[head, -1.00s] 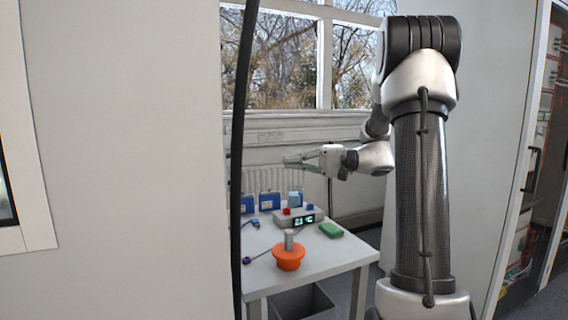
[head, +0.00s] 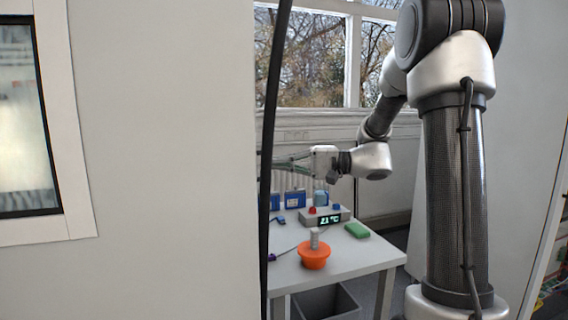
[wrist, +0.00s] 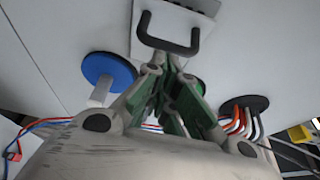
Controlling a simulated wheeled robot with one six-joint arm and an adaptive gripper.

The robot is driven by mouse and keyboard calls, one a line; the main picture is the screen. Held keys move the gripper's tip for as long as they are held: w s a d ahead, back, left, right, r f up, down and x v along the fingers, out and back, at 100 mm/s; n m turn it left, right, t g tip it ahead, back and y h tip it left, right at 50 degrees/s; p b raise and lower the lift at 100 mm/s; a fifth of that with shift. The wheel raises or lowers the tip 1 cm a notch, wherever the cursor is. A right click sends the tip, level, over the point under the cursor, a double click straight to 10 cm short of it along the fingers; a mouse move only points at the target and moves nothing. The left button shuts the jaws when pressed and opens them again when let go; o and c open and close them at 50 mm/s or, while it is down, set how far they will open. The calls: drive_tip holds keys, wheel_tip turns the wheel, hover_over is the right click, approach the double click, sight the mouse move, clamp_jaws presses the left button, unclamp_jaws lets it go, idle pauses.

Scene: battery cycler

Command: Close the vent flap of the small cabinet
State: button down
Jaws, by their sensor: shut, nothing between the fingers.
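In the wrist view a light grey plate (wrist: 182,10) with a black U-shaped handle (wrist: 168,46) stands out at the top, against a pale cabinet face (wrist: 70,25). It looks like the vent flap; how far open it is I cannot tell. My gripper (wrist: 168,64) is shut and empty, its green-padded fingers pointing at the handle. The tips appear just short of the handle bar; contact is unclear. In the head view my gripper (head: 268,162) reaches left to the black vertical edge strip (head: 272,120), and the flap is hidden there.
A blue disc (wrist: 108,72) with a grey peg and a black disc (wrist: 244,106) with several coloured wires flank my fingers. In the head view a table (head: 345,264) below holds an orange pot-like object (head: 314,256), a display box (head: 326,217) and a green block (head: 356,230).

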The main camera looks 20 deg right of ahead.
sight(268, 165)
drive_tip(key=s+a, duration=0.1)
drive_tip(key=s+a+m+t, duration=0.1)
drive_tip(key=s, duration=0.1)
drive_tip(key=shift+a+t+h, duration=0.25)
drive_tip(key=shift+t+h, duration=0.05)
